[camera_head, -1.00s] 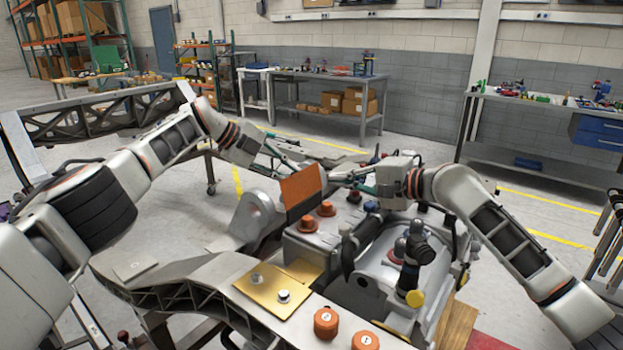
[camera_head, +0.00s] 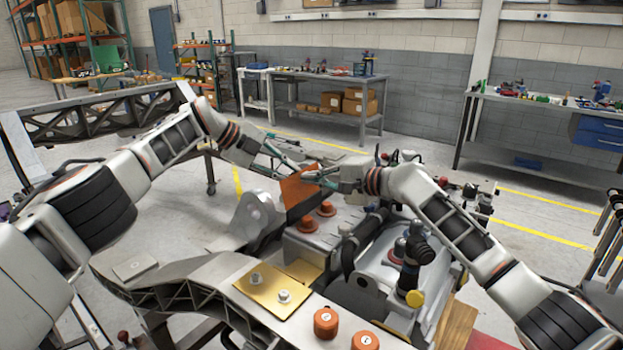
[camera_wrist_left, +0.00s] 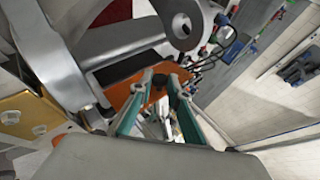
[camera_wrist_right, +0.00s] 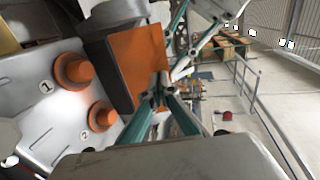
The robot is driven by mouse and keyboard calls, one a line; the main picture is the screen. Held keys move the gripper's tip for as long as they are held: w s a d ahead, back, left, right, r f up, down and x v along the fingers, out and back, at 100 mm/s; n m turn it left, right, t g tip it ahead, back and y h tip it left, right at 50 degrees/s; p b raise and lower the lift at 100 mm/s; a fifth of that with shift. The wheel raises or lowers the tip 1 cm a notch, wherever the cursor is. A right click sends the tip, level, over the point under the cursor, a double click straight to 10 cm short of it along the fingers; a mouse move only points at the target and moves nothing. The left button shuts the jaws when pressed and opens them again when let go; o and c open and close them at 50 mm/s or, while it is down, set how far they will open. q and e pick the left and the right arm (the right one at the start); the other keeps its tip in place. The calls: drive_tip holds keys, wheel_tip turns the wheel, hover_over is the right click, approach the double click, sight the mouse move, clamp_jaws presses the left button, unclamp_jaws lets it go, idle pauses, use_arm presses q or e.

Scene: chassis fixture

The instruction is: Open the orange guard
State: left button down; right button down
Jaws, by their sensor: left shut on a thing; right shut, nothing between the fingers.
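The orange guard (camera_head: 296,190) is a flat plate standing tilted beside the grey housing in the middle of the fixture. It fills the centre of the right wrist view (camera_wrist_right: 138,66) and shows in the left wrist view (camera_wrist_left: 122,92). My left gripper (camera_head: 299,165) is shut at the guard's upper edge, with a dark knob (camera_wrist_left: 160,80) between its fingertips. My right gripper (camera_head: 308,176) is shut and empty, its tips (camera_wrist_right: 157,96) in front of the guard's face. Whether they touch it I cannot tell. The right hand hides part of the guard in the head view.
Two orange knobs (camera_wrist_right: 75,70) stand on the numbered grey housing (camera_head: 300,240) close to the guard. A grey round-topped bracket (camera_head: 258,215) is left of it. A black-handled valve (camera_head: 412,255) rises on the right. A gold plate (camera_head: 270,290) lies in front.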

use_arm(q)
drive_tip(key=shift+s+d, duration=0.1)
drive_tip(key=shift+d, duration=0.1)
idle(0.3)
drive_tip(key=c, duration=1.9)
unclamp_jaws()
drive_tip(key=shift+r, duration=0.15)
